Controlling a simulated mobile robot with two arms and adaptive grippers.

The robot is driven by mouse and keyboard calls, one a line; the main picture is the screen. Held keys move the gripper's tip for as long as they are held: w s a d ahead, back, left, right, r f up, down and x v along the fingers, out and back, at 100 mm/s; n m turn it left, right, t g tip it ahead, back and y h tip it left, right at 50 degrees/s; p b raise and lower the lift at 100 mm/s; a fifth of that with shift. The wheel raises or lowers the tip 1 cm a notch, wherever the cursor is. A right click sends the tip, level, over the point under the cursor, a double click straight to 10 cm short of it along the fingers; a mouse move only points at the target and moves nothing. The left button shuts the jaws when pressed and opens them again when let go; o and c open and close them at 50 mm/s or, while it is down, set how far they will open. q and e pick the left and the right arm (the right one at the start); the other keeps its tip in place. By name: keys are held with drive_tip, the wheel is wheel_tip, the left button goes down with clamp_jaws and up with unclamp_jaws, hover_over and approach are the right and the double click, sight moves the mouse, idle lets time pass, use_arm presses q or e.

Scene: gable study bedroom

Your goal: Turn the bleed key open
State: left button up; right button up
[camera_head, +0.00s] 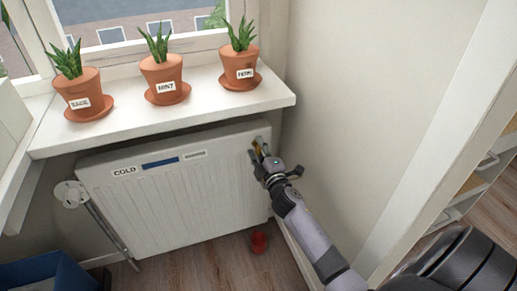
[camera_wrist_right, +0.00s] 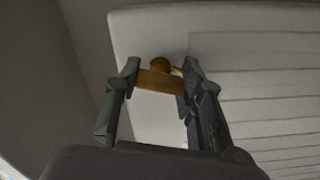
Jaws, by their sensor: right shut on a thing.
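The brass bleed key (camera_head: 258,147) sits at the upper right corner of the white radiator (camera_head: 190,205). My right gripper (camera_head: 263,158) is at that corner, with its fingers around the key. In the right wrist view, the two dark fingers of my right gripper (camera_wrist_right: 160,82) are shut on the brass bar of the bleed key (camera_wrist_right: 158,80). A round brass part shows just beyond the bar, against the radiator (camera_wrist_right: 150,35). The exact angle of the key is hard to tell. My left gripper is not in view.
A white sill (camera_head: 190,115) above the radiator holds three potted plants with labels. A red cup-like object (camera_head: 259,242) stands on the wooden floor below the radiator's right end. A blue bin (camera_head: 45,273) is at the lower left. A wall (camera_head: 345,100) rises close on the right.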

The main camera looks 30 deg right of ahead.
drive_tip(key=shift+n, duration=1.7)
drive_tip(key=o, duration=1.2)
drive_tip(key=shift+c, duration=0.2)
